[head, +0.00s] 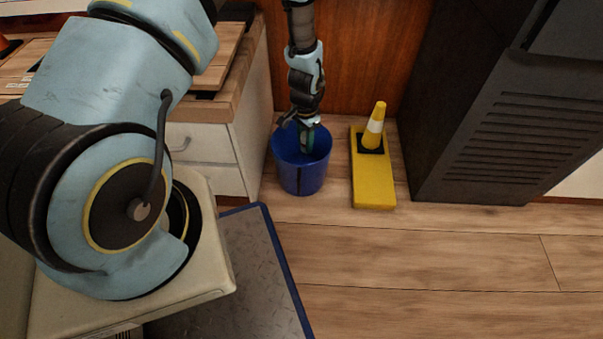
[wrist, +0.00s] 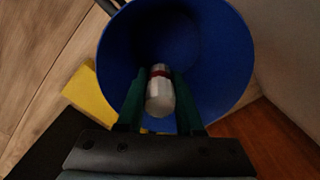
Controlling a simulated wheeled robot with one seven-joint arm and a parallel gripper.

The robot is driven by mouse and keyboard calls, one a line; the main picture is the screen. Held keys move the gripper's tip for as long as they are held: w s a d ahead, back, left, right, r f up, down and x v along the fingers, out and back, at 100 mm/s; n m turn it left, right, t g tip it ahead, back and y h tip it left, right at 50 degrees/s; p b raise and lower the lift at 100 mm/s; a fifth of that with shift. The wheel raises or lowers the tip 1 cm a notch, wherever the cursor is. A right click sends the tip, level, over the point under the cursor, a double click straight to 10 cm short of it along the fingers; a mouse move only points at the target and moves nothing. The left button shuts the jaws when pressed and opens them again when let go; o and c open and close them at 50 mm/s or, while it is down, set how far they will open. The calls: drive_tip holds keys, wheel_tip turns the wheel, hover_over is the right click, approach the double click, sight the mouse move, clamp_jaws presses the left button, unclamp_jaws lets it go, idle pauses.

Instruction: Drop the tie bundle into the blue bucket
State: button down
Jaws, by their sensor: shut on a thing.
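The blue bucket (head: 303,174) stands on the wooden floor against the wood panel, beside the drawer unit. My gripper (head: 307,143) points down at the bucket's mouth in the head view. In the wrist view the bucket (wrist: 228,60) opens straight ahead, and my gripper (wrist: 160,100) has its dark green fingers over that opening. The tie bundle (wrist: 159,97), a pale bundle with a red band, is held between the fingers. In the head view the bundle cannot be made out.
A dark vented cabinet (head: 480,120) is farther right. White drawers (head: 205,145) are close on the left. The floor (head: 430,255) in front is clear.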

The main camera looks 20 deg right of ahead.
drive_tip(key=shift+c, duration=2.4)
unclamp_jaws()
drive_tip(key=shift+r, duration=0.2)
wheel_tip(320, 180, up, 10)
drive_tip(key=p, duration=0.3)
drive_tip(key=shift+r+p, duration=0.25)
drive_tip(key=shift+p, duration=0.05)
